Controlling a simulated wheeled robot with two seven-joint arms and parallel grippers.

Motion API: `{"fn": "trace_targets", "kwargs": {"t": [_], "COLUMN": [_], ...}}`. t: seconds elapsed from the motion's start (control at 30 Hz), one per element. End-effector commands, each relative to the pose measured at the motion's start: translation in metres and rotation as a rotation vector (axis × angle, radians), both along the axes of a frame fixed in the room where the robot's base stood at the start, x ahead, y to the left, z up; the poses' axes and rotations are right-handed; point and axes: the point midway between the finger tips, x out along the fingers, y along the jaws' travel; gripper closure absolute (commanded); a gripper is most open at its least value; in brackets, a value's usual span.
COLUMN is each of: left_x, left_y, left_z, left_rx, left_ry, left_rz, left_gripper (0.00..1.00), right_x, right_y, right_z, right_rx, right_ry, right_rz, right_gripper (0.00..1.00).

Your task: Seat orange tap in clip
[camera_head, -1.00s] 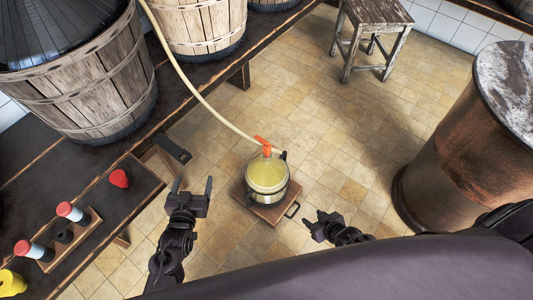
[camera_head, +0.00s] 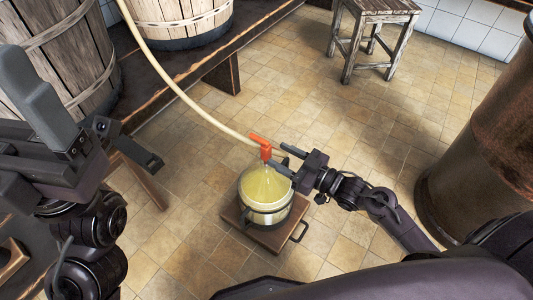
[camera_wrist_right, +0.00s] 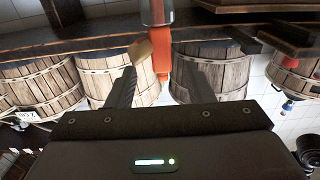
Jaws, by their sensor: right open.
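The orange tap (camera_head: 264,149) sits at the end of the pale hose, above the glass vessel with yellow contents (camera_head: 266,187). It also shows between the finger lines in the right wrist view (camera_wrist_right: 161,62). My right gripper (camera_head: 277,154) is open, its two fingers reaching from the right to either side of the tap; I cannot tell if they touch it. My left gripper (camera_head: 90,110) is open and empty, large at the left of the head view. I cannot make out the clip for certain; my right gripper covers part of the vessel's rim.
The vessel stands on a small wooden base (camera_head: 230,214) with a dark handle. The pale hose (camera_head: 190,98) runs up toward wooden barrels (camera_head: 170,18) on a dark bench. A stool (camera_head: 375,25) stands behind, a rusty drum (camera_head: 480,150) at right. Tiled floor between is clear.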

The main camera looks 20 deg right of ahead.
Motion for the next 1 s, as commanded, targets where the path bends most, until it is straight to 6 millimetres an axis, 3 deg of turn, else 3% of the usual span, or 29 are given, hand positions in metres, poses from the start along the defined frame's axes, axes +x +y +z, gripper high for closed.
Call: {"fn": "trace_targets", "kwargs": {"t": [0.2,0.5,0.8,1.0], "left_x": [-0.001,-0.006,-0.007,-0.007], "left_y": [-0.001,-0.006,-0.007,-0.007], "left_z": [-0.005,0.005,0.009,0.009], "left_rx": [0.001,0.009,0.01,0.01], "left_ry": [-0.019,-0.084,-0.091,-0.091], "left_rz": [0.001,0.001,0.002,0.002], "left_gripper": [0.24,0.24,0.24,0.24], "right_x": [0.02,0.05,0.054,0.054], "right_y": [0.016,0.041,0.046,0.045], "right_z": [-0.002,0.0,0.002,0.002], "right_rx": [0.001,0.001,-0.001,-0.001], "right_ry": [-0.003,-0.002,0.002,0.002], "right_rz": [-0.001,-0.002,-0.002,-0.002], "right_gripper": [0.53,0.53,0.53,0.76]}}
